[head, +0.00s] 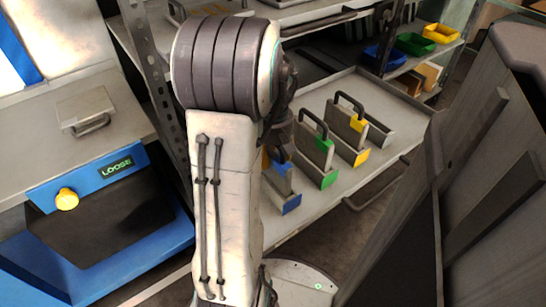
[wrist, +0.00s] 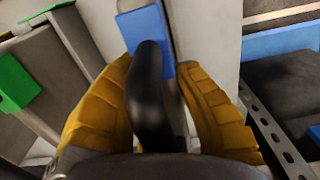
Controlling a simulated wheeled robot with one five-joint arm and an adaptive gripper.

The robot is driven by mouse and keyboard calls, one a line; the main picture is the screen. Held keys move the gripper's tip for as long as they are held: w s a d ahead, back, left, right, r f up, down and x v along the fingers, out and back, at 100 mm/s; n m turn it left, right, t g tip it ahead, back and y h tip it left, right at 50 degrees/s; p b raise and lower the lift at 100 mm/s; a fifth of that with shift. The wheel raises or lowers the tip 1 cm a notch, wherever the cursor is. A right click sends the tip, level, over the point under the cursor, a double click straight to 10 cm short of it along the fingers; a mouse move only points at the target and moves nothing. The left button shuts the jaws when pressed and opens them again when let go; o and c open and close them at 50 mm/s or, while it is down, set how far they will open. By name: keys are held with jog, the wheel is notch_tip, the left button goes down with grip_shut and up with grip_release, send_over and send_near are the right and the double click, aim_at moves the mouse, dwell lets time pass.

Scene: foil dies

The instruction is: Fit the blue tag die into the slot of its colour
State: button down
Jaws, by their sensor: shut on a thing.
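The blue tag die (head: 278,178) is a grey plate with a blue tag, partly hidden behind my arm in the head view. It is over or in a grey holder with a blue front label (head: 291,204); I cannot tell how deep it sits. In the wrist view the yellow fingers of my gripper (wrist: 160,105) close around a black handle (wrist: 150,90), with a blue face (wrist: 146,35) just beyond it. In the head view my gripper (head: 281,150) is dark and mostly hidden by my arm.
A green tag die (head: 318,150) and a yellow tag die (head: 347,123) stand beside it on the pale tray (head: 384,103). A blue-framed machine with a LOOSE display (head: 117,168) and yellow knob (head: 67,199) stands left. Coloured bins (head: 415,44) sit on the back shelf.

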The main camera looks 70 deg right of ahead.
jog(key=c, duration=1.1)
grip_release()
jog(key=shift+f, duration=0.1)
jog(key=shift+o, duration=0.2)
notch_tip(320, 180, up, 12)
jog(key=p, duration=0.9)
